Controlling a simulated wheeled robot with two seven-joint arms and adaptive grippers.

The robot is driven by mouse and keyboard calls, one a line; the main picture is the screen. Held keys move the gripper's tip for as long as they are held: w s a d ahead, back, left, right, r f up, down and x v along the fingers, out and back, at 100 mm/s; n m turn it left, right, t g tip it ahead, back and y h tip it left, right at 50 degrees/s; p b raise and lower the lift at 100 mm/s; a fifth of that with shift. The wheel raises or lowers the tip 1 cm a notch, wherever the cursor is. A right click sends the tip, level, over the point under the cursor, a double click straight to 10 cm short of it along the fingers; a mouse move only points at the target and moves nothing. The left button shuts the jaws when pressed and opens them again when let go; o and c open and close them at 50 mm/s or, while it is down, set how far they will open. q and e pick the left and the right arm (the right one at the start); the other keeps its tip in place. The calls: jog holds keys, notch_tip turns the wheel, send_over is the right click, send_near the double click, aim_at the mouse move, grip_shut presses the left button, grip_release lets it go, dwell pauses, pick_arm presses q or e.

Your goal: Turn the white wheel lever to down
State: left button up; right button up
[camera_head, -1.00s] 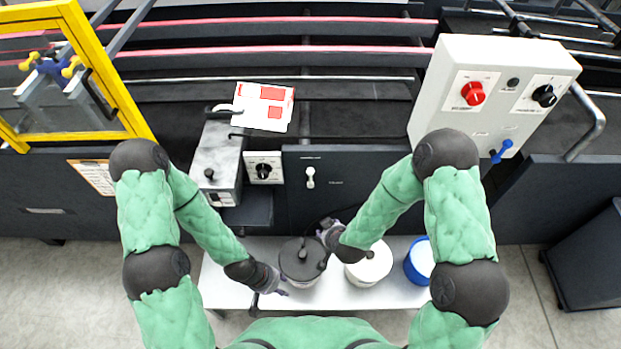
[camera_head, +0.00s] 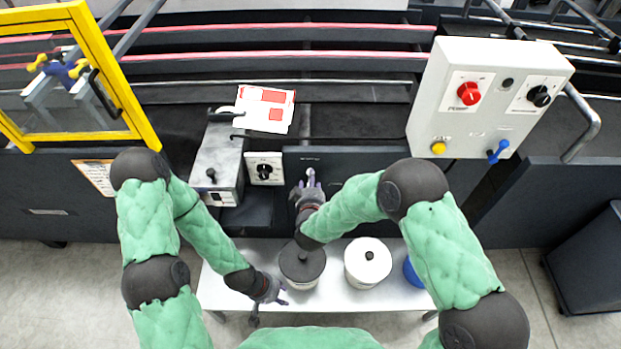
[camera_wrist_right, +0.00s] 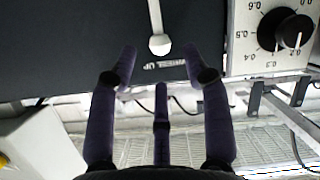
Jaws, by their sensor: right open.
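The white wheel lever (camera_head: 310,172) is on the dark front panel, below a small label. In the right wrist view its white shaft ends in a round knob (camera_wrist_right: 159,45), close to the "wheel up" label, so the lever points up. My right gripper (camera_head: 311,187) is at the panel just below the lever and partly covers it. In the wrist view my right gripper (camera_wrist_right: 160,70) has its fingers spread and empty, with the knob just beyond the fingertips, apart from them. My left gripper (camera_head: 274,294) hangs empty with spread fingers by the pot with the dark lid.
A dark-lidded pot (camera_head: 302,264), a white pot (camera_head: 367,262) and a blue pot (camera_head: 412,272) stand on a white bench (camera_head: 335,300). A black dial (camera_head: 264,171) is left of the lever. A grey control box (camera_head: 465,115) stands at right, a yellow-framed guard (camera_head: 115,75) at left.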

jog(key=shift+b+x, duration=0.6)
jog(key=shift+x, duration=1.7)
grip_shut()
